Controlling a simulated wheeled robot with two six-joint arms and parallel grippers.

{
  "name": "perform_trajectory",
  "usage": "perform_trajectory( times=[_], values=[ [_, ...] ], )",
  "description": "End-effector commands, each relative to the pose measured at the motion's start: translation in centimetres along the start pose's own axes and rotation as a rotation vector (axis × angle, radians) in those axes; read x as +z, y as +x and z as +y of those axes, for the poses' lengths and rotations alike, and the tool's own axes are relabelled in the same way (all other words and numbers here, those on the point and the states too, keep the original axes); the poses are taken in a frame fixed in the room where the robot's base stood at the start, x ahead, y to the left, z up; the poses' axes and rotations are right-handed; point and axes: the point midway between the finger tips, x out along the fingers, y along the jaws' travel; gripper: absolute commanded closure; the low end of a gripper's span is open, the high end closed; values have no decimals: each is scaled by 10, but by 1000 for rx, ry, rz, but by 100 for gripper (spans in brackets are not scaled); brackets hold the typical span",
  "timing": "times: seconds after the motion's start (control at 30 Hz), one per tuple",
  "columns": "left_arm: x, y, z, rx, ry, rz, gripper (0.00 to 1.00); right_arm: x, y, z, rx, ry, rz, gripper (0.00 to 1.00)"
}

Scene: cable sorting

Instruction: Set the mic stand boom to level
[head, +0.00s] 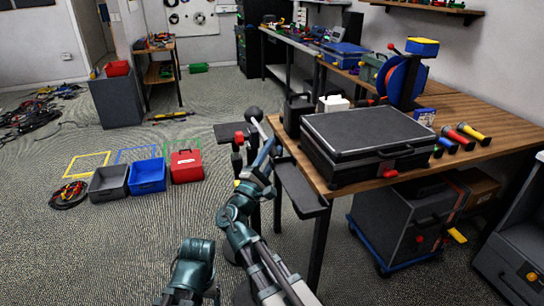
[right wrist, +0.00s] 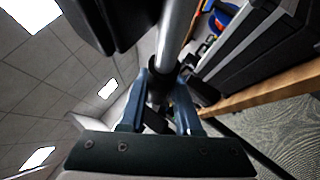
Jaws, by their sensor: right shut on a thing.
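The mic stand stands at the front left corner of the workbench, largely hidden behind my right arm. A dark round end (head: 254,113) shows above my right gripper (head: 266,154). In the right wrist view the grey metal boom tube (right wrist: 177,38) runs up between the two blue fingers, and my right gripper (right wrist: 161,92) is shut on it near a dark fitting. The boom looks tilted, but its exact angle is hard to tell. Part of my left arm shows at the bottom of the head view; its gripper is out of view.
A dark hard case (head: 365,132) lies on the wooden workbench (head: 490,125), close right of the gripper. Grey (head: 108,184), blue (head: 147,176) and red (head: 186,166) bins stand on the floor to the left.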

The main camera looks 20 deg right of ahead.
Motion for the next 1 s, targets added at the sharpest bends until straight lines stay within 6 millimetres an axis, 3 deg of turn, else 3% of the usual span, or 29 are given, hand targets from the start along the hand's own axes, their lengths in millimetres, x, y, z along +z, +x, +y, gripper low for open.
perform_trajectory(
  times=[0.53,0.57,0.7,1.0],
  values=[
    [0,7,1,0,0,0,20,-1,-2,-3,14,20,-16,100],
    [0,7,1,0,0,0,20,-1,-2,-3,14,19,-16,66],
    [0,7,1,0,0,0,20,-1,-2,-3,15,19,-16,41],
    [0,7,1,0,0,0,20,-1,-1,-3,15,19,-16,38]
  ],
)
